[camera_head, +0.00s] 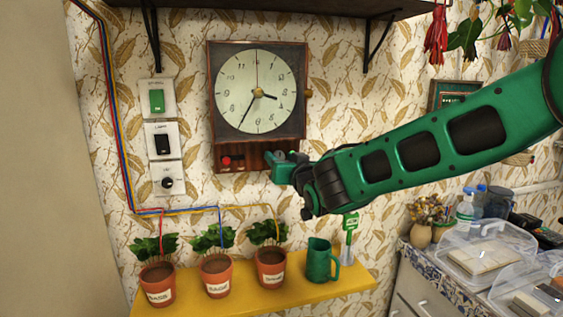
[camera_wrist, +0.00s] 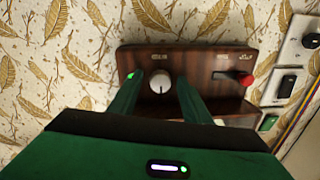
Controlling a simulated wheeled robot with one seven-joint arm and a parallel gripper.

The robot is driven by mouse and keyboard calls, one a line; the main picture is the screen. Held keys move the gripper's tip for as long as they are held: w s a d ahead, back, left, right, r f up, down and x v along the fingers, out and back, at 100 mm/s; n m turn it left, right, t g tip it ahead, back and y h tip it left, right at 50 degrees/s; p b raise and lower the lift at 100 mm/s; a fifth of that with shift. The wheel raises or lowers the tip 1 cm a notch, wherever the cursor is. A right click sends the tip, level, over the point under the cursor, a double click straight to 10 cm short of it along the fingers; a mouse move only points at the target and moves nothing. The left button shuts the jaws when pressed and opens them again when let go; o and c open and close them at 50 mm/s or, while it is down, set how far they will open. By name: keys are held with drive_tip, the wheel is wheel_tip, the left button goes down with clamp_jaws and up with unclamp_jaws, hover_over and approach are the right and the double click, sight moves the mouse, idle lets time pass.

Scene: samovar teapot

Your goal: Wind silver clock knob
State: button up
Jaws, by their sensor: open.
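The wall clock (camera_head: 257,92) has a wooden case, a pale round face and a wooden panel (camera_head: 222,150) at its bottom. The silver knob (camera_wrist: 160,85) is round with a dark mark line and sits on that panel in the wrist view. My gripper (camera_head: 282,163) is at the panel's right part in the head view and hides the knob there. In the wrist view my gripper (camera_wrist: 159,78) is open, with one green finger on each side of the knob. Small gaps show between fingers and knob; I cannot tell whether the tips touch the panel.
A red button (camera_head: 226,161) is on the same panel, left of my gripper in the head view. Wall switches (camera_head: 162,139) are further left. Below, a yellow shelf (camera_head: 190,296) holds potted plants (camera_head: 216,277) and a green mug (camera_head: 319,262). A dark shelf (camera_head: 330,8) is above.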

drive_tip(key=c, duration=1)
drive_tip(key=shift+n, duration=0.5)
drive_tip(key=o, duration=1)
